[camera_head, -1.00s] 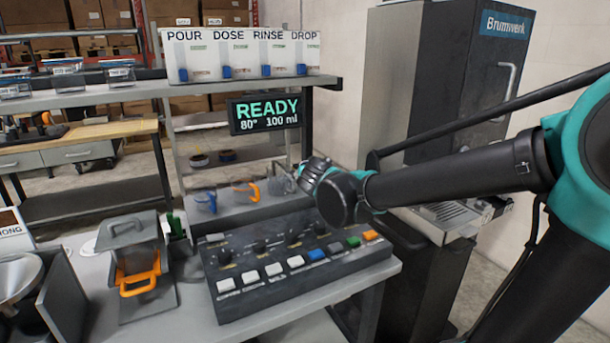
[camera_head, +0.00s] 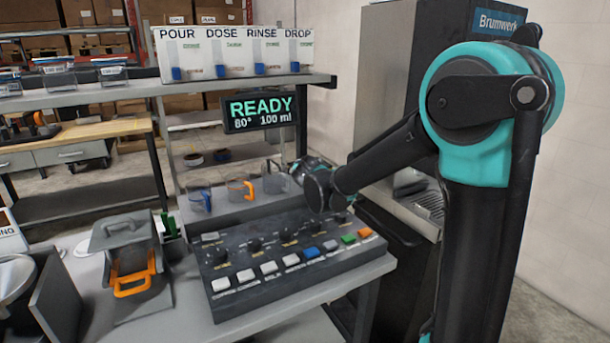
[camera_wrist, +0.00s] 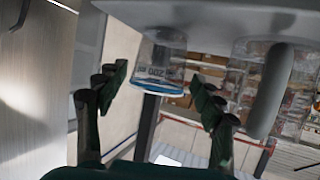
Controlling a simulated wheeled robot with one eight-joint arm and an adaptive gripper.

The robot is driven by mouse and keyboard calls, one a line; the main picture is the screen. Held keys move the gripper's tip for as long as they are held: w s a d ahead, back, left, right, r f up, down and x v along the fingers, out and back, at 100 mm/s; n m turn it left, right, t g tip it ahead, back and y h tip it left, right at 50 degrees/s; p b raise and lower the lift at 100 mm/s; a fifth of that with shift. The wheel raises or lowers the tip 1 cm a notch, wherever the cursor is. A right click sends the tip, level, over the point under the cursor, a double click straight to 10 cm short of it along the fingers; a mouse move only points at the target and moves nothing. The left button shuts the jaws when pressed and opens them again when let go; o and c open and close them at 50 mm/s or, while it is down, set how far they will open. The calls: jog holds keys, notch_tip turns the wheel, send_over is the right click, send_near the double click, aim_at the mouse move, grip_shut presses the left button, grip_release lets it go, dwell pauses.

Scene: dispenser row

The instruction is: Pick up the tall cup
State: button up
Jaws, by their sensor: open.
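Several cups stand on the grey ledge behind the control panel in the head view: one with a blue handle (camera_head: 200,198), one with an orange handle (camera_head: 240,190), and a clear grey one (camera_head: 274,183) at the right. I cannot tell from their size here which is the tall cup. My gripper (camera_wrist: 157,82) is open; its fingers are spread in the wrist view. A clear cup (camera_wrist: 158,68) with a blue rim and a "200 ml" mark shows upside down between the fingertips, apart from them. In the head view my fingertips are hidden behind my wrist, near the grey cup.
A control panel (camera_head: 285,255) with buttons and knobs lies in front of the ledge. A READY display (camera_head: 259,109) hangs above. A dark Brumwerk machine (camera_head: 400,60) stands right. A thick grey handle-like bar (camera_wrist: 268,92) is close to the right finger in the wrist view.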

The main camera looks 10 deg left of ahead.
jog(key=shift+x, duration=2.3)
jog(key=shift+c, duration=0.4)
jog(key=c, duration=0.7)
jog(key=shift+o, duration=0.2)
